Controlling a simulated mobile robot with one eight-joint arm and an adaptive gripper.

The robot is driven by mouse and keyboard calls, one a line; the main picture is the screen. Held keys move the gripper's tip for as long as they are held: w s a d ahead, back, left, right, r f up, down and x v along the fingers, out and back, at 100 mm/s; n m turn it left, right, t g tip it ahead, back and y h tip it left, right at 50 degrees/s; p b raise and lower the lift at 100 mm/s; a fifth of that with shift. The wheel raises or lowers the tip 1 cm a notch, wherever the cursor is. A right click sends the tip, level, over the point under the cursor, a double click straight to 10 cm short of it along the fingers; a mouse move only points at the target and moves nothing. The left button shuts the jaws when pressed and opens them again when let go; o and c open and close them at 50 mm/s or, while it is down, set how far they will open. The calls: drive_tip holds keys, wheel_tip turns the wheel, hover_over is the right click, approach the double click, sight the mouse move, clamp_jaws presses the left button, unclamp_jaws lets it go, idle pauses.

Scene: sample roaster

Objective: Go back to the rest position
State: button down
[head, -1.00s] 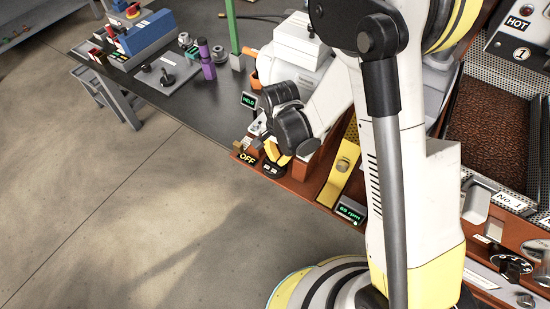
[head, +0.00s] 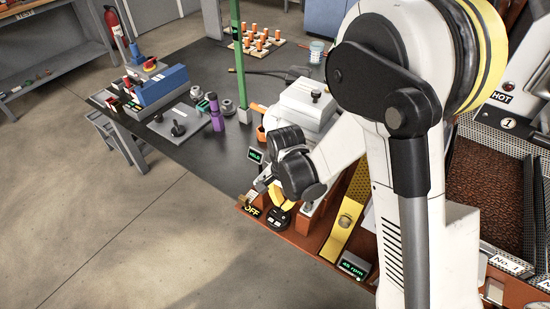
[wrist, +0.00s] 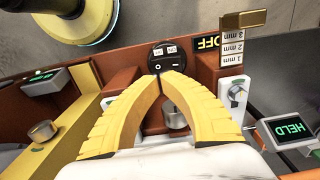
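My gripper (wrist: 163,76) has two yellow fingers whose tips meet in the wrist view, with nothing visible between them. The tips lie in front of a black round switch (wrist: 166,58) with two small labels; whether they touch it I cannot tell. In the head view my gripper (head: 284,207) is low at the front edge of the roaster's brown base, next to the OFF label (head: 252,211). My white arm covers much of the right half of the head view.
A HELD display (head: 255,155) and a white machine housing (head: 303,105) stand close to my wrist. A yellow strip with a knob (head: 345,221) and an rpm display (head: 353,265) lie to the right. A green post (head: 240,60) rises behind. Floor at left is clear.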

drive_tip(key=shift+r, duration=0.1)
drive_tip(key=s+d+r+n+t, duration=0.1)
drive_tip(key=d+r+n+t, duration=0.15)
drive_tip(key=r, duration=0.55)
drive_tip(key=s+d+r+n+t, duration=0.1)
drive_tip(key=d+r, duration=0.3)
drive_tip(key=r, duration=0.3)
drive_tip(key=s+d+r+n+t, duration=0.3)
drive_tip(key=s+d+r+n, duration=0.1)
drive_tip(key=s+d+r, duration=0.3)
wheel_tip(320, 180, up, 2)
drive_tip(key=shift+s+r+t, duration=0.2)
drive_tip(key=shift+s+t, duration=0.15)
drive_tip(key=shift+s, duration=0.55)
